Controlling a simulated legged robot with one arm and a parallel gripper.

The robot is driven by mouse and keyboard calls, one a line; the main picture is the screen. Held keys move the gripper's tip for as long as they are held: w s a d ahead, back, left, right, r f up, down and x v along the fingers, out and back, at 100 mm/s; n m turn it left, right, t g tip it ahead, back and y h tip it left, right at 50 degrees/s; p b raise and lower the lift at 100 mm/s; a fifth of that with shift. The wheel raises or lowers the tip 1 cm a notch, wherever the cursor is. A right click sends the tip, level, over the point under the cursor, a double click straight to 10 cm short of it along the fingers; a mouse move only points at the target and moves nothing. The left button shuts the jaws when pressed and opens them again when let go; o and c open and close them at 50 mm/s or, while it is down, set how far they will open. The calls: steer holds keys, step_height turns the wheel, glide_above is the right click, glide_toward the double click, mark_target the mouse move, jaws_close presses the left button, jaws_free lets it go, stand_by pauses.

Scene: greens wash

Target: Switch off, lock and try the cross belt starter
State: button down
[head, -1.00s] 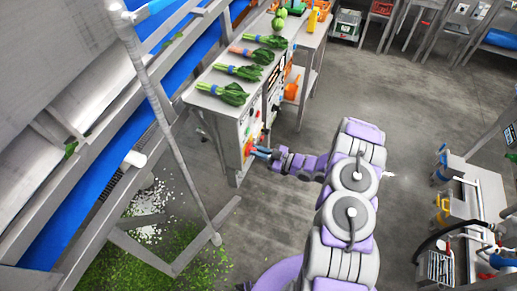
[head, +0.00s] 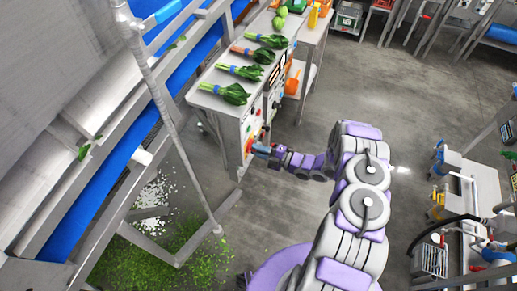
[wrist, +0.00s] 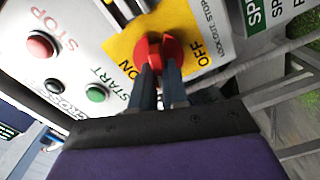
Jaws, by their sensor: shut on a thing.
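The starter panel is on the end of the metal cabinet (head: 228,128), and my gripper (head: 253,149) is at it in the head view. In the wrist view, my gripper (wrist: 160,76) is shut on the red rotary switch handle (wrist: 158,52). The handle sits on a yellow plate (wrist: 120,46) marked ON at left and OFF at right. A red STOP button (wrist: 40,44), a black button (wrist: 54,86) and a green START button (wrist: 96,93) are left of it. No padlock can be made out. The fingers hide part of the handle.
Bunches of greens (head: 234,93) lie on the cabinet top. A sloping blue conveyor (head: 97,195) and its steel frame stand left of the panel. Leaf scraps (head: 195,232) litter the floor below. Open floor (head: 285,205) lies in front of the cabinet. A workbench (head: 484,185) stands at the right.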

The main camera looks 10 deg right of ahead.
steer(key=shift+s+f+n, duration=0.1)
steer(key=shift+f+n, duration=0.05)
steer(key=shift+n, duration=0.85)
steer(key=shift+f+n, duration=0.1)
steer(key=shift+n, duration=0.9)
steer(key=shift+f, duration=0.1)
steer(key=c, duration=1.1)
jaws_free()
steer(key=shift+c, duration=0.2)
steer(key=v, duration=1.7)
steer(key=shift+d+p, duration=0.2)
steer(key=shift+p, duration=0.25)
